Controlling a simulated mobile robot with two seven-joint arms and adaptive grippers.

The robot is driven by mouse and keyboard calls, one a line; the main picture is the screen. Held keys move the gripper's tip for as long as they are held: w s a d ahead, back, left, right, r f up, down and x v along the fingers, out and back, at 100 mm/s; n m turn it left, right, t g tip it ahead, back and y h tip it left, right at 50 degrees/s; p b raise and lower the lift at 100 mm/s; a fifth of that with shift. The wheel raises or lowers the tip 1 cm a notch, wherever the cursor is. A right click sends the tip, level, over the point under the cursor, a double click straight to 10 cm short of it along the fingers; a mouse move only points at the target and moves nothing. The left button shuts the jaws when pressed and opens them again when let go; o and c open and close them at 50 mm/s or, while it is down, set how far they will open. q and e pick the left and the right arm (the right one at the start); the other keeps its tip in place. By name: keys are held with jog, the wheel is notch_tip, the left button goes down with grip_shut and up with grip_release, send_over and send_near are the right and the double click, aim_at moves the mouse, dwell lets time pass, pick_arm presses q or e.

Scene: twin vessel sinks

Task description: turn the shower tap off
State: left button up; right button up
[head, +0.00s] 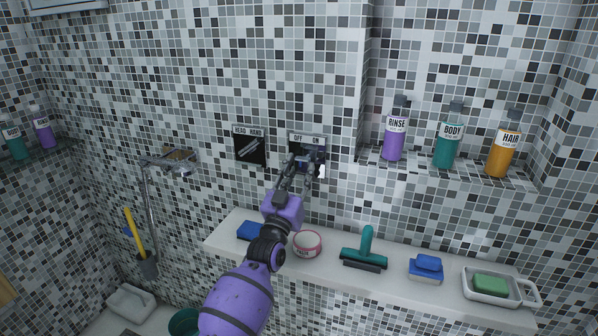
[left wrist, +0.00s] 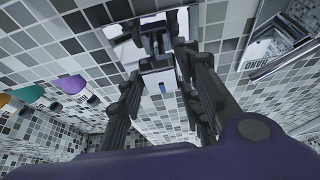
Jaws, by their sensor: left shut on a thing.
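The shower tap is on a dark wall plate (head: 297,141) labelled "OFF" on its left side; the rest of the label is partly hidden. My left gripper (head: 304,167) reaches up to this plate and is shut on the tap handle. In the left wrist view, the fingers lie on either side of the dark tap handle (left wrist: 155,45), which stands out from a pale plate. The fingers hide part of the handle, so its exact angle is hard to tell. My right gripper is not in view.
A "HEAD/HAND" plate (head: 249,148) is close on the left. A shower fitting (head: 178,160) is farther left. Below, a ledge (head: 395,262) holds a pink-rimmed tub (head: 307,243), green squeegee (head: 366,248), blue sponges and soap dish. Bottles, including purple RINSE (head: 395,135), stand on the right shelf.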

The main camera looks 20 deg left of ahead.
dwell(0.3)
pick_arm(q)
jog(key=o, duration=1.2)
jog(key=v, duration=1.2)
jog(key=shift+f, duration=0.15)
